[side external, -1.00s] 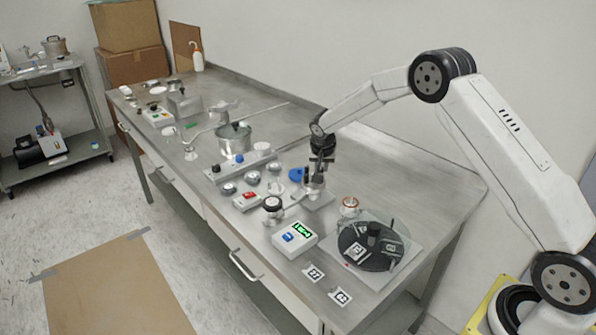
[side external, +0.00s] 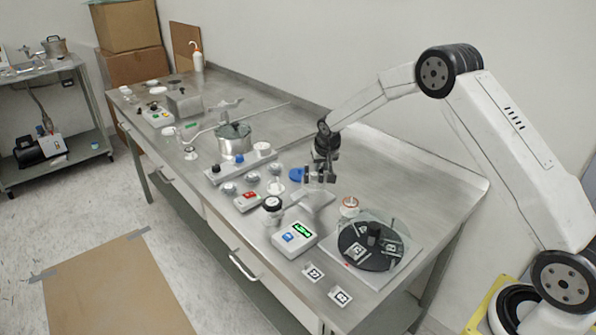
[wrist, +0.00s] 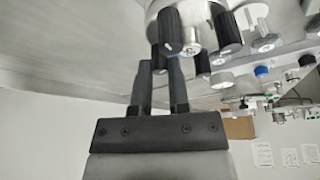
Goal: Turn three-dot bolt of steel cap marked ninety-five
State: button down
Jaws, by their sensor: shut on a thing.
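The steel cap (wrist: 198,10) is at the top of the wrist view, with several black bolts around its rim. Two near bolts (wrist: 171,32) and (wrist: 226,30) carry small pale marks, too small to read as dots. My gripper (wrist: 160,64) reaches up to the cap with its fingers closed on a dark bolt (wrist: 158,58) at the rim, mostly hidden between the fingers and behind the near bolt. In the side view my gripper (side external: 320,178) is at the cap above a grey plate (side external: 318,199) and covers much of it. The number ninety-five is not legible.
A black turntable (side external: 368,262) with a clear cover, a small jar (side external: 349,206) and a white box with a green display (side external: 295,238) stand nearby. A row of knobs and a steel pot (side external: 234,143) are to the left. The back right tabletop is clear.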

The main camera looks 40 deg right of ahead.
jog(key=c, duration=0.6)
grip_release()
jog(key=v, duration=0.8)
